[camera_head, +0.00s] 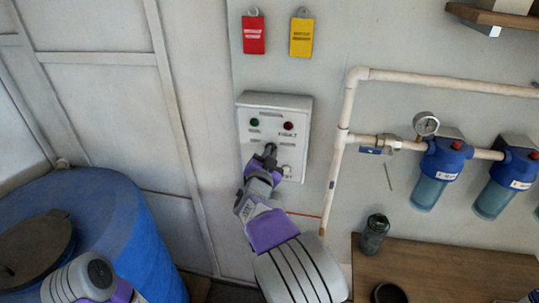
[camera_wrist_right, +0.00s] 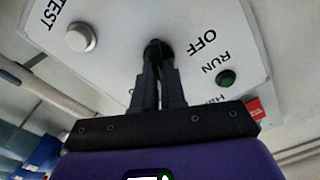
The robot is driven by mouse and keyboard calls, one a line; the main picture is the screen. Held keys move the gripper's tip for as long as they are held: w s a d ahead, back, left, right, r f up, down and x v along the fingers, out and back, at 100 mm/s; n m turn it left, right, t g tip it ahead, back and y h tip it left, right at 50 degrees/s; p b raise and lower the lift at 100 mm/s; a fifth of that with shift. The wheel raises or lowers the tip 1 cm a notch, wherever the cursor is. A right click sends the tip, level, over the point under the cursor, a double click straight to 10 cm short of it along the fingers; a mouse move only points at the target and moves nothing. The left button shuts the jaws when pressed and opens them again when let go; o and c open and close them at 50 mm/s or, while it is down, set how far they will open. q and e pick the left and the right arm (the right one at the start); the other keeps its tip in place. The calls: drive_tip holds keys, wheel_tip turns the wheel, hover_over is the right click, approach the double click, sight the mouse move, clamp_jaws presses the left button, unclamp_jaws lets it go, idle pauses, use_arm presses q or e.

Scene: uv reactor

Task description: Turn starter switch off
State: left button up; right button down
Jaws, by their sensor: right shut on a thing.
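The control box (camera_head: 301,105) is a pale grey panel on the wall in the head view, with a green light (camera_head: 254,122) and a red light (camera_head: 288,126). My right gripper (camera_head: 269,155) reaches its lower part. In the right wrist view the gripper (camera_wrist_right: 159,75) is shut on the black starter switch knob (camera_wrist_right: 157,46), whose top shows between the fingertips. "OFF" and "RUN" are printed to the right of the knob. The fingers hide much of the knob, so I cannot tell its exact setting. My left arm shows at the bottom left; its gripper is out of view.
A silver button (camera_wrist_right: 80,37) sits beside "TEST" on the panel. Red (camera_head: 253,35) and yellow (camera_head: 301,37) tags hang above the box. A white pipe (camera_head: 341,150) runs close to its right. A blue barrel (camera_head: 125,225) stands left, a wooden table (camera_head: 450,268) lower right.

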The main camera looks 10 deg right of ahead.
drive_tip(key=shift+w+a+n+p, duration=0.1)
drive_tip(key=shift+a+n+p, duration=0.1)
drive_tip(key=shift+n+p, duration=2.65)
drive_tip(key=shift+w+a+n+p, duration=0.1)
drive_tip(key=shift+a+n+p, duration=0.05)
drive_tip(key=shift+n+p, duration=2.65)
drive_tip(key=shift+n, duration=0.45)
drive_tip(key=c, duration=1.2)
unclamp_jaws()
drive_tip(key=shift+s, duration=0.15)
